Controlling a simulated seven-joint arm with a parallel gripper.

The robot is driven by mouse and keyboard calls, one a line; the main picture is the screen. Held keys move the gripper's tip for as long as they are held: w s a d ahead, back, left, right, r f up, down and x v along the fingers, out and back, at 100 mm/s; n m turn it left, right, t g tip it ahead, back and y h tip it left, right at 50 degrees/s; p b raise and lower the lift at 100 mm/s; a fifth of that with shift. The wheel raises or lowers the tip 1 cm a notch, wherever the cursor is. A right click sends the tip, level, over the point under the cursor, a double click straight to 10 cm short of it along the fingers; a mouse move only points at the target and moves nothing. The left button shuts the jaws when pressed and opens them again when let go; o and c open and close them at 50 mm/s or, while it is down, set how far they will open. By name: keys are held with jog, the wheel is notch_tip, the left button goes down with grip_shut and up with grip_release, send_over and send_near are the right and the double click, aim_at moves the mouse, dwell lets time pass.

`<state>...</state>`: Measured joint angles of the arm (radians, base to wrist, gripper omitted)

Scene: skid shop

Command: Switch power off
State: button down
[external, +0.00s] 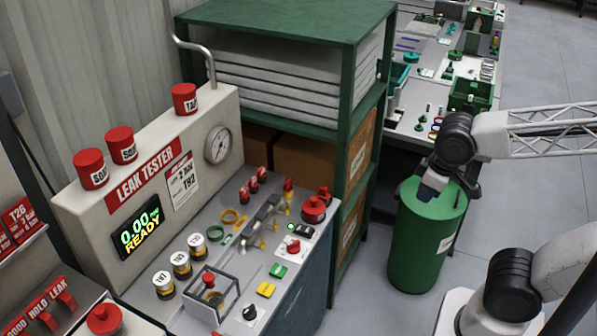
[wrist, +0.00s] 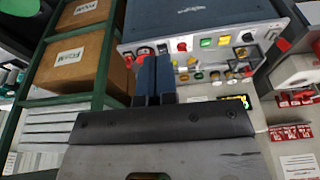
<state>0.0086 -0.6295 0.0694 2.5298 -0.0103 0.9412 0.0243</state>
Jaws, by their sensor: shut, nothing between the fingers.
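The leak tester (external: 75,210) stands at the left with its display (external: 137,228) lit, reading 0.00 READY. Along its panel's front edge are a red mushroom button (external: 314,208), a small black rocker-like switch (external: 303,230), a red knob on a white plate (external: 293,246), green and yellow buttons and a black knob (external: 250,313). I cannot read which control is marked power. My gripper (external: 426,191) is shut and empty, apart from the panel, over the green bin in the external view. In the wrist view its blue fingers (wrist: 155,62) overlap part of the panel (wrist: 270,30), which appears upside down.
A green shelf (external: 345,140) with cartons and stacked white sheets stands behind the panel. A green bin (external: 425,245) stands below my gripper. A clear guard box (external: 208,295) and upright yellow fittings rise from the panel. Floor is open at the right.

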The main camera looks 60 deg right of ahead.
jog(key=c, duration=1.8)
grip_release()
jog(key=shift+s, duration=0.1)
jog(key=o, duration=0.7)
jog(key=shift+o, duration=0.7)
jog(key=shift+w, duration=0.55)
jog(key=w+d+f+g, duration=0.1)
jog(key=w+f, duration=0.2)
jog(key=w, duration=0.7)
jog(key=w+d+f, duration=0.1)
jog(key=w+f, duration=0.3)
jog(key=w, duration=0.6)
jog(key=shift+g, duration=0.8)
jog(key=w+d+f, duration=0.1)
jog(key=w+f, duration=0.4)
jog(key=w+d+f, duration=0.1)
jog(key=w+f, duration=1)
jog(key=shift+w+d+f, duration=0.2)
jog(key=shift+w+d, duration=0.1)
jog(key=shift+d, duration=0.1)
jog(key=shift+f, duration=0.15)
